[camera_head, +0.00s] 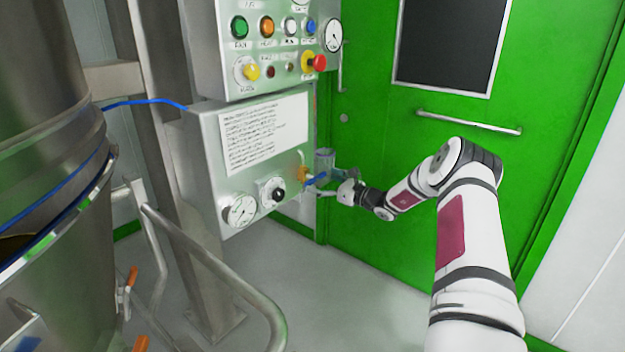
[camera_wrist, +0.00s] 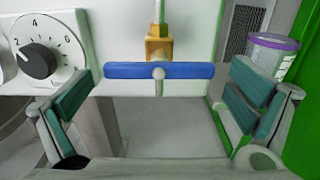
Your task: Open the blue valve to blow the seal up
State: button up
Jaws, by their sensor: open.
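The blue valve handle (camera_wrist: 120,71) lies crosswise in the wrist view, below a brass fitting (camera_wrist: 158,46) on the side of the steel box. My gripper (camera_wrist: 165,105) is open, with one teal-padded finger to the left of the handle and one to the right. Its jaws look apart from the handle. In the head view the blue handle (camera_head: 317,180) shows small at the box's right side, beside the brass fitting (camera_head: 302,173). My gripper (camera_head: 335,190) reaches it from the right and is partly hard to make out there.
A black-knobbed dial (camera_wrist: 38,62) sits left of the valve, and a round gauge (camera_head: 240,211) is on the same box. A control panel (camera_head: 222,60) with coloured buttons hangs above. A steel vessel (camera_head: 50,100) and railing (camera_head: 215,268) stand left. A green door (camera_head: 400,130) is behind my arm.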

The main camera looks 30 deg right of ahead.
jog(key=shift+w+a, duration=0.1)
jog(key=shift+w, duration=0.1)
jog(key=c, duration=1.1)
jog(key=shift+a+r, duration=0.1)
